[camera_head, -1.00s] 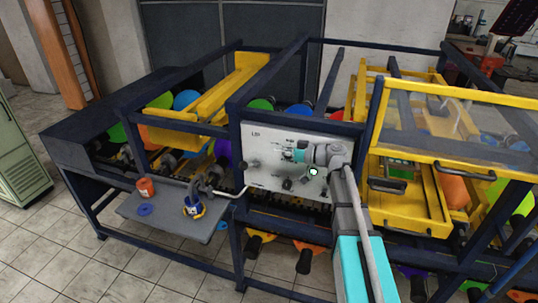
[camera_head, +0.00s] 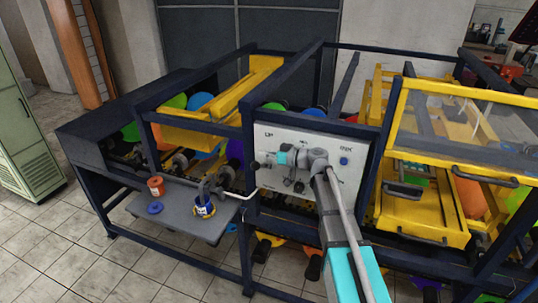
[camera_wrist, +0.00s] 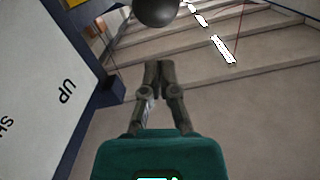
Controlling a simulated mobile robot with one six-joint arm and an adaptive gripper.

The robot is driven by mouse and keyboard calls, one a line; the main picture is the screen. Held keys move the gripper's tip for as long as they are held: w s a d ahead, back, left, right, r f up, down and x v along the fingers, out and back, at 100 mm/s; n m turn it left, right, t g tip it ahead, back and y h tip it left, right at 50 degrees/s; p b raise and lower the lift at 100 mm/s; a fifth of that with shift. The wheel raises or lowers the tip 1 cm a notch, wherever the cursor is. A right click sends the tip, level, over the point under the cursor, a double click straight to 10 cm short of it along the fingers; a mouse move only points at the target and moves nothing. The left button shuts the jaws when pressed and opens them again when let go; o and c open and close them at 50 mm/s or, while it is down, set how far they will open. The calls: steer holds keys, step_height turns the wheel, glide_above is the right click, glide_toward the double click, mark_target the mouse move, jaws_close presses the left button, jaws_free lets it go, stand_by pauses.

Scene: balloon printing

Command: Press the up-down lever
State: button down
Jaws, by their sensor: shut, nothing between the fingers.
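The white control panel (camera_head: 331,147) stands upright in the dark frame of the machine, with a label reading UP at its upper left. My gripper (camera_head: 268,160) is in front of the panel's left part, pointing left. In the wrist view my gripper (camera_wrist: 158,66) is shut and empty. A dark round knob (camera_wrist: 155,12), which looks like the lever's end, is just beyond the fingertips at the top edge, apart from them in the picture. The lever's shaft is out of view there.
A blue knob (camera_head: 344,160) sits at the panel's right. A grey shelf (camera_head: 180,224) at left holds an orange cup (camera_head: 156,186) and a blue-and-yellow cup (camera_head: 204,207). Yellow machine frames flank the panel.

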steer(key=shift+s+a+f+b, duration=0.1)
steer(key=shift+a+f+b, duration=0.05)
steer(key=shift+f+b, duration=0.3)
steer(key=shift+s+a+f+b, duration=0.1)
steer(key=shift+f+b, duration=0.15)
steer(key=shift+f, duration=0.3)
